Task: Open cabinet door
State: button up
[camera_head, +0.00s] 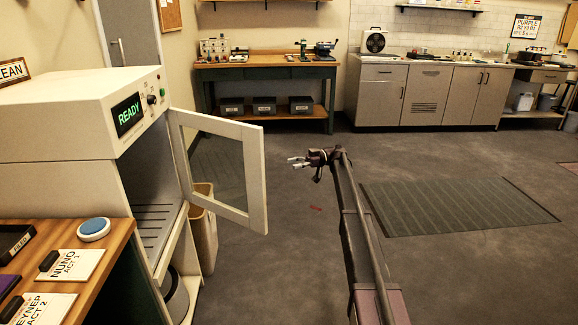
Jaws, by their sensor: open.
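The cabinet (62,128) is a cream unit at the left with a green READY display (128,115). Its door (255,175), a cream frame with a clear pane, stands swung open to the right of the cabinet's opening. The slatted shelf (152,222) inside is partly visible. My gripper (290,164) is at the end of my arm in the middle of the view, to the right of the door. It is open, and I see nothing between its fingers. It appears apart from the door.
A wooden table (95,240) with cards stands at the front left. A bin (204,235) stands behind the door. A workbench (262,72) and grey cabinets (430,95) line the back. A dark mat (455,205) lies at right. The middle floor is mostly clear.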

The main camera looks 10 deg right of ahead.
jog(key=c, duration=0.5)
jog(key=shift+s+a+f, duration=0.15)
jog(key=shift+s+a, duration=0.05)
jog(key=shift+s, duration=0.05)
grip_shut()
jog(key=s+a+f+m+t+h+b, duration=0.1)
jog(key=s+a+f+m+t+h, duration=0.1)
jog(key=s+a+f+h, duration=0.55)
jog(key=s+a+f+m+t+h+b, duration=0.15)
jog(key=s+a+f+h, duration=0.25)
jog(key=s+f+h, duration=0.7)
jog(key=s+a+r+n+t+h, duration=0.1)
jog(key=a+r+n+t+h, duration=0.4)
jog(key=a+r+t, duration=0.1)
jog(key=s+a+r+n+t+h, duration=0.2)
jog(key=a+r+n+t+h, duration=0.3)
jog(key=r+t, duration=0.4)
jog(key=shift+s+a+r+n+t+b, duration=0.3)
jog(key=shift+a+n+t+b, duration=0.05)
jog(key=shift+a+n+b, duration=0.1)
